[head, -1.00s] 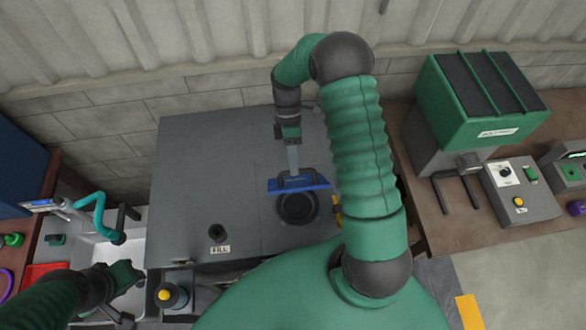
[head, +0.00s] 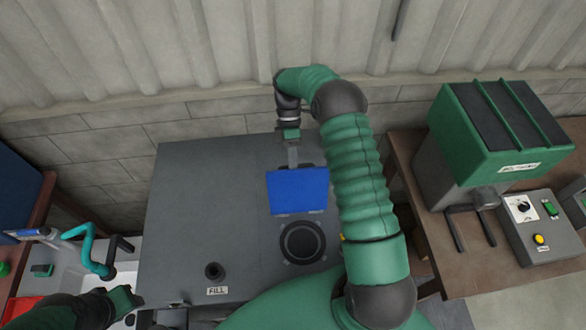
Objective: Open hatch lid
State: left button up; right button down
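The blue hatch lid (head: 297,192) stands raised behind the round dark hatch opening (head: 302,242) on top of the grey cabinet (head: 190,225). Its broad blue face shows. My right gripper (head: 294,160) is at the lid's upper edge, behind it; its fingertips are partly hidden by the lid, so I cannot tell whether it is open or shut. My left gripper (head: 125,299) is at the lower left, over the sink area, away from the lid; its fingers are not clear.
A teal faucet (head: 95,252) stands at the left sink. A green hopper machine (head: 498,130) and a control box (head: 536,228) stand on the right bench. A wall closes off the back.

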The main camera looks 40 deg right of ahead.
jog(key=shift+w+d+f, duration=0.1)
jog(key=shift+f, duration=0.15)
pick_arm(q)
jog(key=shift+s+a+f, duration=0.2)
jog(key=shift+s+f, duration=0.05)
jog(key=shift+s, duration=0.1)
pick_arm(e)
jog(key=shift+d, duration=0.1)
jog(key=c, duration=1.8)
grip_release()
jog(key=shift+o, duration=1.2)
jog(key=shift+w+f, duration=0.15)
jog(key=shift+w, duration=0.05)
jog(key=shift+o, duration=0.8)
jog(key=shift+w+d+f, duration=0.15)
jog(key=shift+w+d, duration=0.1)
jog(key=shift+w, duration=0.05)
pick_arm(q)
jog(key=shift+w+d, duration=0.25)
jog(key=shift+w, duration=0.2)
pick_arm(e)
jog(key=shift+a, duration=0.1)
